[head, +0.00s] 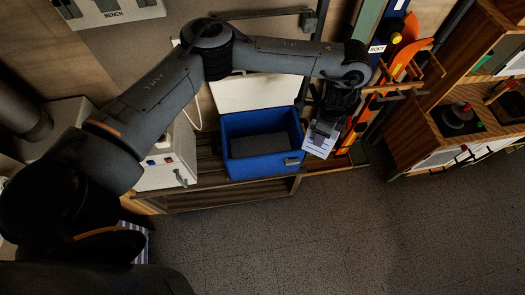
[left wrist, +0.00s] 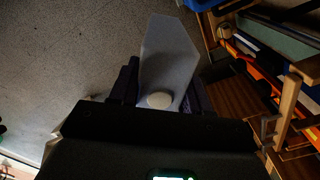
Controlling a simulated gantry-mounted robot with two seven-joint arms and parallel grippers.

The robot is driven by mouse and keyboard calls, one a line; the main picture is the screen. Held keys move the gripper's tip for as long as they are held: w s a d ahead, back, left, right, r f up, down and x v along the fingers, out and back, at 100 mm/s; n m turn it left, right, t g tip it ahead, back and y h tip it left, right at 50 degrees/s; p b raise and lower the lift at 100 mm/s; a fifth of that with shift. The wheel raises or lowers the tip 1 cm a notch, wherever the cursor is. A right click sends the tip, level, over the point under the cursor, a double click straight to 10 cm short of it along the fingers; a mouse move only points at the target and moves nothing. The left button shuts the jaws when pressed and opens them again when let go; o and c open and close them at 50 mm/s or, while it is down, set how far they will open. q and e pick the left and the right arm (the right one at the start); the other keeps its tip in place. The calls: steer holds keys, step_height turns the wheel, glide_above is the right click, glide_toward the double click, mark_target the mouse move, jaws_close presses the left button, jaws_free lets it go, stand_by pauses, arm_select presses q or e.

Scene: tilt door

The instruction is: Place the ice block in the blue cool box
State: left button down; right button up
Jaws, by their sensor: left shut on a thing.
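The blue cool box (head: 235,165) stands on a wooden bench with its pale lid (head: 258,93) raised at the back. Its inside looks empty, with a grey floor. My left gripper (head: 323,128) is shut on the pale ice block (head: 318,146) and holds it just right of the box, outside the rim. In the left wrist view the ice block (left wrist: 168,50) stands out between the fingers of my left gripper (left wrist: 162,88); a round whitish spot shows near its base. My right gripper is not in view.
A white appliance (head: 172,160) with a red button stands left of the box. A rack with orange tools (head: 404,58) is close to the right of my gripper. A wooden shelf unit (head: 440,95) is farther right. The grey floor in front is clear.

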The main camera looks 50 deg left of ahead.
arm_select(q)
steer(key=s+a+f+m+b, duration=0.3)
steer(key=a+f+m, duration=0.1)
steer(key=a+m, duration=0.35)
steer(key=s+a+f+m+b, duration=0.3)
steer(key=a+f+m, duration=0.25)
steer(key=a, duration=0.25)
steer(key=s+a+f+m+b, duration=0.3)
steer(key=a+m, duration=0.4)
steer(key=a, duration=0.1)
steer(key=a+f+b, duration=0.4)
steer(key=f+b, duration=0.8)
steer(key=f, duration=0.3)
steer(key=s+a+f+b, duration=0.1)
steer(key=a+f+b, duration=0.3)
steer(key=f+b, duration=0.8)
step_height(320, 180, down, 3)
steer(key=shift+f+b, duration=0.1)
steer(key=shift+b, duration=0.25)
